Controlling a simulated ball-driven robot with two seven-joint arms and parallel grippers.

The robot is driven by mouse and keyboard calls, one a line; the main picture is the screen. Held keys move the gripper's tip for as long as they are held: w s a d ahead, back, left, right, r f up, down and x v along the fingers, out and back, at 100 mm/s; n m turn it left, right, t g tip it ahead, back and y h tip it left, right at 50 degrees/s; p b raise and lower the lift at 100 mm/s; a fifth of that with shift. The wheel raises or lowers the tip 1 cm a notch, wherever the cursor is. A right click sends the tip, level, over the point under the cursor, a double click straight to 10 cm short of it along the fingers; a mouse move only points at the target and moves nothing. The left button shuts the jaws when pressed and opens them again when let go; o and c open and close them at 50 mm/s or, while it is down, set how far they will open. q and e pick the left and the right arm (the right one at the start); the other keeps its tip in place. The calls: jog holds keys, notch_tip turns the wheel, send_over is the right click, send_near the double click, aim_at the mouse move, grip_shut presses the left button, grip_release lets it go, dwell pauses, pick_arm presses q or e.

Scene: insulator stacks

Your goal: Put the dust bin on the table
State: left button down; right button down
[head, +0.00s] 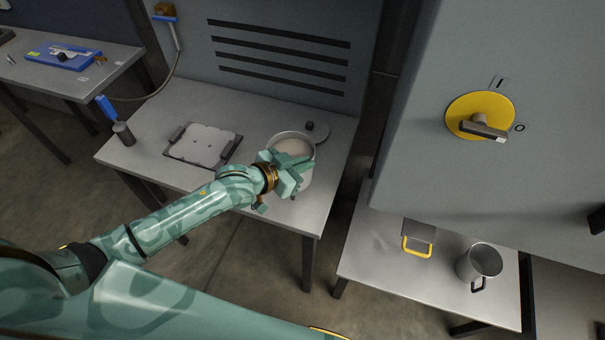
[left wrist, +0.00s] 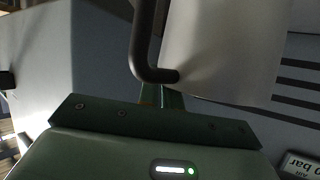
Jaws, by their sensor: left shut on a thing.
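The dust bin (head: 293,142), a pale round container open at the top, is over the right part of the grey table (head: 335,135) in the head view. My left gripper (head: 289,172) covers its near side. In the left wrist view the bin's pale wall (left wrist: 220,45) and dark bent handle (left wrist: 144,45) show close up, and the left gripper is shut on that handle. I cannot tell whether the bin's base touches the table. My right gripper is not in view.
A square plate (head: 203,144) in a dark frame and a small dark knob (head: 317,130) are on the table. A lower table at right holds a metal mug (head: 480,262) and a yellow-handled piece (head: 417,240). A cabinet with a yellow rotary switch (head: 480,117) stands above it.

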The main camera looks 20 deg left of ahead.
aim_at(302, 188)
pick_arm(q)
jog(key=shift+w+a+f, duration=0.15)
jog(key=shift+w+f, duration=0.25)
jog(key=shift+f, duration=0.1)
notch_tip(302, 188, down, 3)
jog(key=shift+w+a+f+b, duration=0.1)
jog(key=shift+w+f+b, duration=0.1)
jog(key=shift+b, duration=0.6)
jog(key=shift+s, duration=0.1)
jog(key=c, duration=1.5)
grip_release()
jog(key=shift+c, duration=0.2)
jog(key=shift+s, duration=0.1)
